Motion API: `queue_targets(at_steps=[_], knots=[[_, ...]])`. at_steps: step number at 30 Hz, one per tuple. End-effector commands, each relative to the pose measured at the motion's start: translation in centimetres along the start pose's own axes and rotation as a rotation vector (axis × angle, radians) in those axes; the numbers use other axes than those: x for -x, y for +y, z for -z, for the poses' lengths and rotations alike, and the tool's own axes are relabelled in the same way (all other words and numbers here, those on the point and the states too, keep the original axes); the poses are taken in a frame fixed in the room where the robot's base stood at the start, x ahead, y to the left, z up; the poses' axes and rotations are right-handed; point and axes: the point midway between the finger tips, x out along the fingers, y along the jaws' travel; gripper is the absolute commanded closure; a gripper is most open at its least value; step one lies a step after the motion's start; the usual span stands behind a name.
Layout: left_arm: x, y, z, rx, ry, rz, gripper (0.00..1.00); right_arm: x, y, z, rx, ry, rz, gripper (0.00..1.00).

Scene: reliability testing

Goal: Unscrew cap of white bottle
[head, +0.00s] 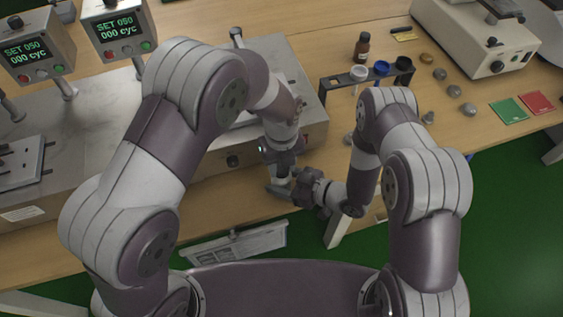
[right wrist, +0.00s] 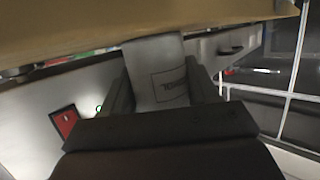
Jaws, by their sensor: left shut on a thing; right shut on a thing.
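The white bottle (right wrist: 158,72) shows close up in the right wrist view as a pale cylinder with a dark printed label. My right gripper (right wrist: 160,92) is shut on it, with one dark finger on each side. In the head view the bottle (head: 279,179) is a small pale patch between the two grippers, near the table's front edge. The cap is hidden by my left gripper.
A long grey test machine (head: 200,148) stands close on the left. Several metal pieces, a green card (head: 508,110) and a red card (head: 537,103) lie to the right.

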Motion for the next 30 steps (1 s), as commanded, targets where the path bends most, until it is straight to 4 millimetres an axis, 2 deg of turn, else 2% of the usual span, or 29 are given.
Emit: queue_targets(at_steps=[3, 22, 23, 27, 30], knots=[[0.03, 0.0, 0.02, 0.471, 0.001, 0.0, 0.98, 0.0, 0.01, 0.02, 0.0, 0.0, 0.0, 1.0], [0.22, -0.04, -0.02, 3.124, 0.003, 0.001, 0.98, 0.0, -0.01, 0.02, 0.0, 0.0, 0.0, 1.0], [0.23, -0.04, -0.02, -3.033, -0.003, -0.001, 0.98, 0.0, -0.01, 0.02, 0.0, 0.0, 0.0, 1.0], [0.27, -0.04, -0.03, -2.49, -0.002, -0.001, 0.98, 0.0, -0.02, 0.02, 0.0, 0.0, 0.0, 1.0], [0.29, -0.03, -0.04, -2.204, -0.002, 0.0, 0.98, 0.0, -0.02, 0.01, 0.0, 0.0, 0.0, 1.0]])
